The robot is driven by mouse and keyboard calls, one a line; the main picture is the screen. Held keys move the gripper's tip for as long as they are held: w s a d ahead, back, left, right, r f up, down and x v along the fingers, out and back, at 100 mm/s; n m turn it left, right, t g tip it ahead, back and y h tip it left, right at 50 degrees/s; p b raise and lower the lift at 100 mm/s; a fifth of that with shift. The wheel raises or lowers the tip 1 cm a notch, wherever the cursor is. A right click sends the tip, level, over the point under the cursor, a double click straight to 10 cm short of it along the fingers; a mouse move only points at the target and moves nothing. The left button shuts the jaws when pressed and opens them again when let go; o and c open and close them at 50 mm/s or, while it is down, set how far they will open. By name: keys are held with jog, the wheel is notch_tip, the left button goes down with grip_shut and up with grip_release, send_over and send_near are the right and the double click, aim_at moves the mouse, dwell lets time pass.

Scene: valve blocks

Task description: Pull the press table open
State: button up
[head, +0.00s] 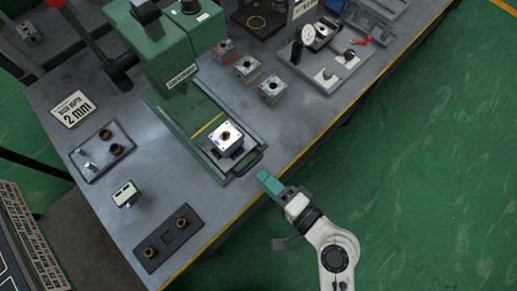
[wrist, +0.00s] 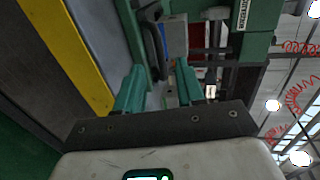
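The green press (head: 172,60) stands on the bench, and its press table (head: 248,140) reaches toward the yellow-striped bench edge. A metal valve block (head: 227,138) sits on this table. A dark bar handle (head: 250,164) is at the table's front end; it also shows in the wrist view (wrist: 153,48). My gripper (head: 264,176) is just in front of the handle, near the bench edge. In the wrist view my gripper (wrist: 158,80) has its two teal fingers apart with nothing held. The handle lies ahead of the gap between them, seemingly not touching.
Several valve blocks (head: 272,90) stand right of the press. A gauge fixture (head: 330,62) is further right. A tray with bushings (head: 102,150), a sign (head: 72,108), a small green-white device (head: 126,194) and a dark plate (head: 167,238) lie to the left. The green floor at right is clear.

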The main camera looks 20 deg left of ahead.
jog(key=b+v, duration=0.1)
jog(key=v, duration=0.5)
jog(key=shift+d, duration=0.3)
jog(key=shift+s+r, duration=0.1)
